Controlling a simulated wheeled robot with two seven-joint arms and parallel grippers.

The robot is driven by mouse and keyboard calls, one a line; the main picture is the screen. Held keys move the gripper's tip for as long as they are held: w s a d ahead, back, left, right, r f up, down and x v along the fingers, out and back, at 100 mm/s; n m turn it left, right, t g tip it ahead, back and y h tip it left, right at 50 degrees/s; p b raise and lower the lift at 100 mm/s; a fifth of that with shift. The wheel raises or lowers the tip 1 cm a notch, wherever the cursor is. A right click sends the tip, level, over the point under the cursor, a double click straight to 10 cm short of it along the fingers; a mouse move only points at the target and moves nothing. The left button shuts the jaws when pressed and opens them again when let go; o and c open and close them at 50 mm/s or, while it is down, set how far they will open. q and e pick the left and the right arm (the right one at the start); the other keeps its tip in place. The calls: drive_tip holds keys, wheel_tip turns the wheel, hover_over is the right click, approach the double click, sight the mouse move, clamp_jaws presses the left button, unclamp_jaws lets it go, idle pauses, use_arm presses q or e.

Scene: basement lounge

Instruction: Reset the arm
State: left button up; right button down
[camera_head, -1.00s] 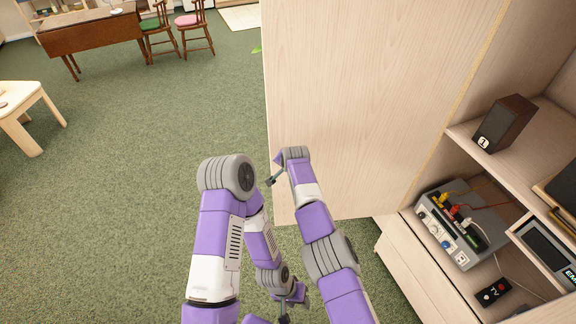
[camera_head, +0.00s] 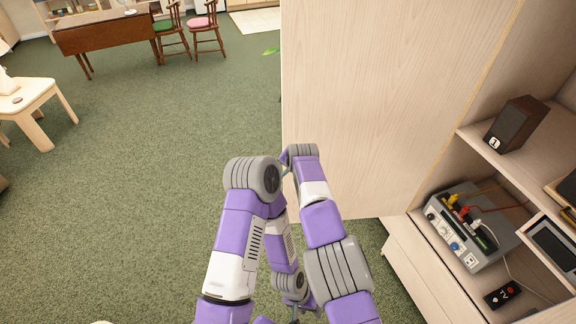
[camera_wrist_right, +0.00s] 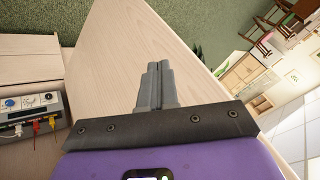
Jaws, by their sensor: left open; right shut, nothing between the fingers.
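My left arm (camera_head: 237,240) comes up from the bottom and folds at a grey joint. Its forearm hangs down, with the left gripper (camera_head: 294,316) small at the bottom edge; it is open and empty. My right arm (camera_head: 322,225) reaches up in front of a pale wooden panel (camera_head: 390,90). In the head view, the right gripper is mostly hidden behind the left arm's joint. In the right wrist view, the right gripper (camera_wrist_right: 157,68) is shut and empty, in front of the same panel. I cannot tell whether it touches the panel.
A pale cabinet at right holds a black speaker (camera_head: 516,124), a grey device with coloured plugs (camera_head: 470,225) and a remote (camera_head: 502,295). Green carpet (camera_head: 150,170) is clear at left. A small table (camera_head: 30,100), a brown table (camera_head: 105,35) and chairs stand farther off.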

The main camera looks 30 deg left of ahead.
use_arm(q)
drive_tip(key=shift+s+r+p, duration=0.3)
drive_tip(key=shift+s+r, duration=0.05)
drive_tip(key=shift+r, duration=0.15)
use_arm(e)
drive_tip(key=shift+s+d+r, duration=0.1)
drive_tip(key=shift+s+r, duration=0.2)
drive_tip(key=shift+r, duration=0.25)
drive_tip(key=shift+s+r, duration=0.3)
drive_tip(key=shift+r, duration=0.2)
